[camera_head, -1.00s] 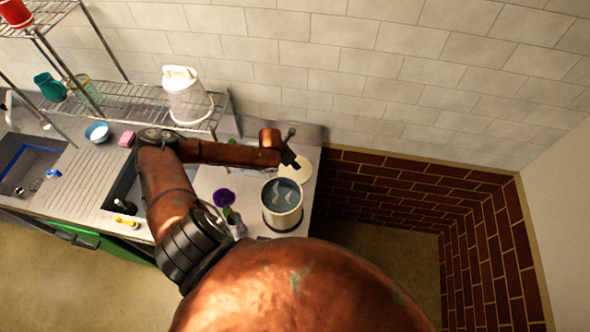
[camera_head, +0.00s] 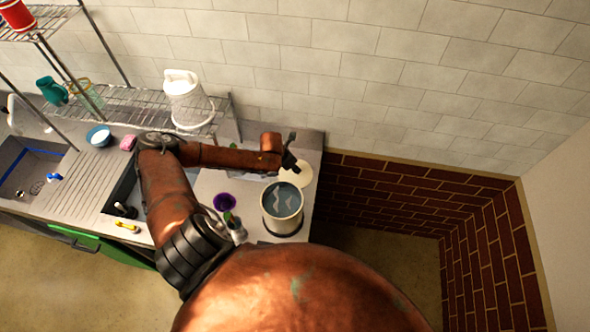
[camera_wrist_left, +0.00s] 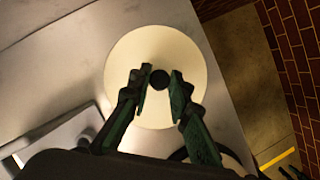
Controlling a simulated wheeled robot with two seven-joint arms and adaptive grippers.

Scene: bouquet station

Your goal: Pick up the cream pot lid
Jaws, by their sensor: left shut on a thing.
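The cream pot lid (camera_head: 302,174) lies flat on the metal counter, behind the pot (camera_head: 282,208). In the left wrist view it is a round cream disc (camera_wrist_left: 190,50) with a black knob (camera_wrist_left: 159,79) at its middle. My left gripper (camera_head: 290,162) is over the lid, with its arm coming in from the left. In the left wrist view its green-black fingers (camera_wrist_left: 157,82) stand on either side of the knob, shut on it. The gripper hides part of the lid in the head view. My right gripper is not in view.
The cream pot, with grey-blue contents, stands close in front of the lid. A purple container (camera_head: 225,202) is left of the pot. The counter's right edge is near the lid.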

